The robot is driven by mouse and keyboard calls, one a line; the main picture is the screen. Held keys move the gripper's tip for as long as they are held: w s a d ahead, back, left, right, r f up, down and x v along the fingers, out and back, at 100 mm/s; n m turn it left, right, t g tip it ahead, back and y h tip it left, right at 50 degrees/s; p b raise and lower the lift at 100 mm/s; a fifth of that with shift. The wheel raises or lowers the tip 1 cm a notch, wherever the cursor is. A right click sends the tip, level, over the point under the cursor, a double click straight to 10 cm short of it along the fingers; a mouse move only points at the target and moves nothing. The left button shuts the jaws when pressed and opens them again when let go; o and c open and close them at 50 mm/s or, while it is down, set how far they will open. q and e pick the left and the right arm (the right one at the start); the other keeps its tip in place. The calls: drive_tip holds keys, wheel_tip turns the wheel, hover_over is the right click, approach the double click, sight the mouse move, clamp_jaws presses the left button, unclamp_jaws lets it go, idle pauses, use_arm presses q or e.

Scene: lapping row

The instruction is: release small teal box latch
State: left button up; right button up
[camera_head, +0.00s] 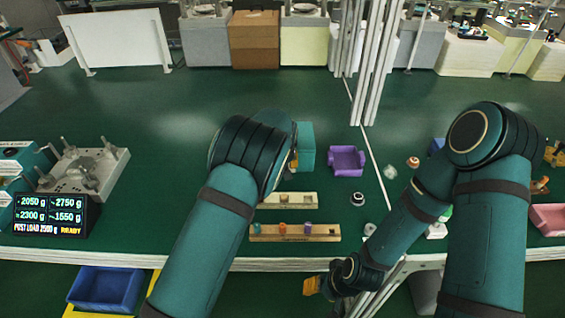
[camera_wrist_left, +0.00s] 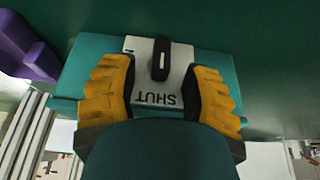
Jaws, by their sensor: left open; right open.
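The small teal box (camera_head: 306,146) stands on the green table, partly hidden behind my left arm in the head view. In the left wrist view, the teal box (camera_wrist_left: 95,62) fills the middle. A white plate (camera_wrist_left: 143,85) on it reads SHUT, upside down, with part of another letter at its left edge. The black latch handle (camera_wrist_left: 161,58) lies upright in the picture on this plate. My left gripper (camera_wrist_left: 165,92) is open, its yellow fingers on either side of the plate; no contact with the handle shows. My right gripper (camera_head: 313,286) is low, in front of the table edge, away from the box.
A purple tray (camera_head: 347,161) stands just right of the box. Wooden peg racks (camera_head: 294,233) lie nearer the front edge. Grey metal posts (camera_head: 367,70) rise behind. A display (camera_head: 50,215) and a metal fixture (camera_head: 80,170) are at left. A blue bin (camera_head: 106,288) sits below the edge.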

use_arm(q)
clamp_jaws()
drive_tip(key=shift+d+y, duration=0.1)
drive_tip(key=shift+y, duration=0.2)
drive_tip(key=shift+d+y+p, duration=0.2)
drive_tip(key=shift+y+p, duration=0.15)
drive_tip(key=shift+y, duration=0.15)
drive_tip(key=shift+d+f+m+y+b, duration=0.1)
drive_tip(key=shift+d+m+y+b, duration=0.1)
drive_tip(key=shift+y, duration=0.35)
drive_tip(key=shift+d+f+m+y+b, duration=0.1)
drive_tip(key=shift+m+y, duration=0.1)
drive_tip(key=shift+y, duration=0.35)
drive_tip(key=shift+d+f+m+y+b, duration=0.1)
drive_tip(key=shift+d+m+y+b, duration=0.05)
drive_tip(key=shift+y+b, duration=0.45)
drive_tip(key=shift+d+f+m+y+b, duration=0.15)
drive_tip(key=shift+y+b, duration=0.25)
drive_tip(key=shift+y, duration=0.4)
drive_tip(key=shift+r, duration=0.1)
